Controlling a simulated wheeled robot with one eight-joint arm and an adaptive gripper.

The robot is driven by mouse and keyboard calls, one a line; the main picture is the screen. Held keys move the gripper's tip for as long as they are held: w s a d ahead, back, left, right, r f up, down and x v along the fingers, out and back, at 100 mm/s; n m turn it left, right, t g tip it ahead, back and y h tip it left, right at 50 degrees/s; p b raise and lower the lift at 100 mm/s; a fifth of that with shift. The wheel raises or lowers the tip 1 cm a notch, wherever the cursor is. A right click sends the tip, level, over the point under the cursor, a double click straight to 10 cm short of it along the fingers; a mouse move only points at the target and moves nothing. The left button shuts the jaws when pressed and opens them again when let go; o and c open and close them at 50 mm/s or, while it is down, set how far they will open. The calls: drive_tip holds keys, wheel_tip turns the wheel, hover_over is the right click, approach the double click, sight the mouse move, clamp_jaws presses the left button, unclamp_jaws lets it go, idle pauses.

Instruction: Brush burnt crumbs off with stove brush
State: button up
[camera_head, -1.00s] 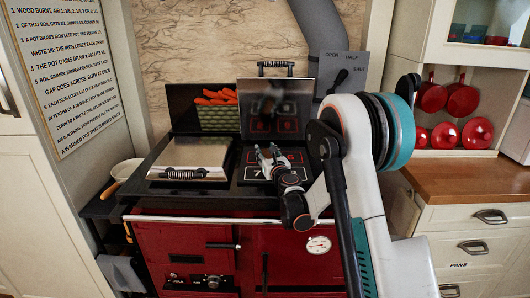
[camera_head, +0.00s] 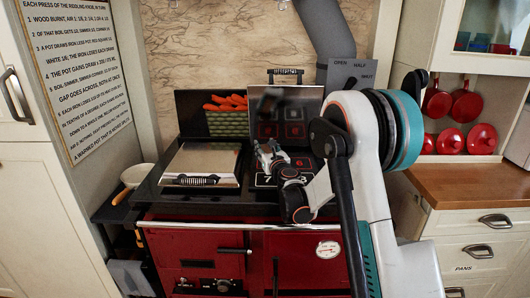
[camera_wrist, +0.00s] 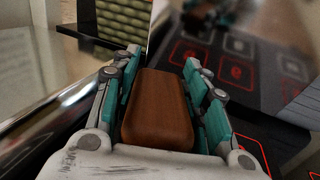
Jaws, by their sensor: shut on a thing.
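My gripper (camera_head: 268,152) is over the right hob of the red range stove (camera_head: 200,258). In the wrist view my gripper (camera_wrist: 160,90) is shut on a brown wooden block (camera_wrist: 158,112), which looks like the stove brush's handle. Its bristles are hidden. The right hob (camera_head: 262,180) is a dark plate with red and white numbered squares, and its lid (camera_head: 285,112) stands raised behind it. I cannot make out crumbs on the plate. It also shows in the wrist view (camera_wrist: 238,72).
The left hob's steel lid (camera_head: 203,160) is down, with a coiled handle. A green basket of carrots (camera_head: 228,122) stands behind it. A pale bowl (camera_head: 136,174) is at the left. A grey flue pipe (camera_head: 335,30) rises behind. A wooden counter (camera_head: 475,184) is at the right.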

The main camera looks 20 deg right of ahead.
sight(265, 147)
drive_tip(key=shift+r+p, duration=0.85)
drive_tip(key=shift+r, duration=0.9)
drive_tip(key=s+a+f, duration=0.1)
drive_tip(key=s+a, duration=0.2)
drive_tip(key=s, duration=0.5)
drive_tip(key=s+a, duration=0.4)
drive_tip(key=s, duration=0.3)
drive_tip(key=shift+s+a+f, duration=0.2)
drive_tip(key=shift+s+f, duration=0.15)
